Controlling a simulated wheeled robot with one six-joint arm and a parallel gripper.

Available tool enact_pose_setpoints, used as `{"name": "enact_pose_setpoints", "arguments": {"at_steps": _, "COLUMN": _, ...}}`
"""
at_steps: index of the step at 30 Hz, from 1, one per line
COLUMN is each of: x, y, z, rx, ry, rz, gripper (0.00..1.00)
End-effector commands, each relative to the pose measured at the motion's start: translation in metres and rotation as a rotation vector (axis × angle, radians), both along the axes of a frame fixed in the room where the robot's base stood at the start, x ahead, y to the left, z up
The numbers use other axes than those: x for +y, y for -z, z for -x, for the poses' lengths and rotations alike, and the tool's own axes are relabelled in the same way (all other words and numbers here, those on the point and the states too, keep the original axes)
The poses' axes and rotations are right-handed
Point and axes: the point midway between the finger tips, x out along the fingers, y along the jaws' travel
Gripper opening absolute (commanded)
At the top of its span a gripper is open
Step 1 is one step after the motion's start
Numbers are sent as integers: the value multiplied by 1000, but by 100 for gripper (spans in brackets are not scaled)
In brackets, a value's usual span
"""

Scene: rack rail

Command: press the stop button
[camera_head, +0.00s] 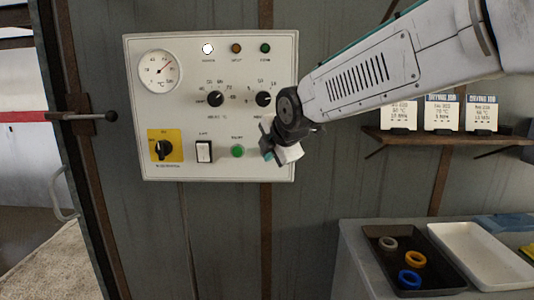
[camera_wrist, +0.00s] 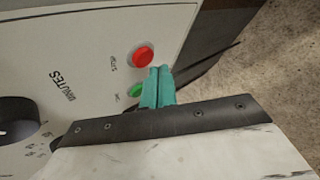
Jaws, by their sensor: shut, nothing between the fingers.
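The red stop button (camera_wrist: 143,57) shows in the wrist view on the white control panel (camera_wrist: 85,50), with a small label beside it. My gripper (camera_wrist: 159,70) has its teal fingers together and empty. Its tips appear right beside the red button's edge in the picture; I cannot tell whether they touch it. A green button (camera_wrist: 135,91) is partly covered by the fingers. In the head view my gripper (camera_head: 268,156) is at the panel's lower right, to the right of the green button, and the red button is hidden behind it.
The panel also carries a gauge (camera_head: 160,70), two dials, a yellow-backed rotary switch (camera_head: 164,147) and a rocker switch (camera_head: 204,151). A shelf (camera_head: 450,137) with cards is at right. Below it, a black tray (camera_head: 385,236) holds rings beside a white tray (camera_head: 480,250).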

Motion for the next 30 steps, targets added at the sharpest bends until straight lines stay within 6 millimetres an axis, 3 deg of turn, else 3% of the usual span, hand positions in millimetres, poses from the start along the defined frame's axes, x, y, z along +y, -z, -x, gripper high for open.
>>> {"name": "enact_pose_setpoints", "arguments": {"at_steps": 11, "x": 0, "y": 0, "z": 4, "rx": 0, "ry": 0, "rz": 0, "gripper": 0}}
{"name": "enact_pose_setpoints", "arguments": {"at_steps": 24, "x": 2, "y": -1, "z": 45, "rx": -1, "ry": -1, "rz": 0, "gripper": 0}}
{"name": "enact_pose_setpoints", "arguments": {"at_steps": 30, "x": 2, "y": 0, "z": 52, "rx": 0, "ry": 0, "rz": 0, "gripper": 0}}
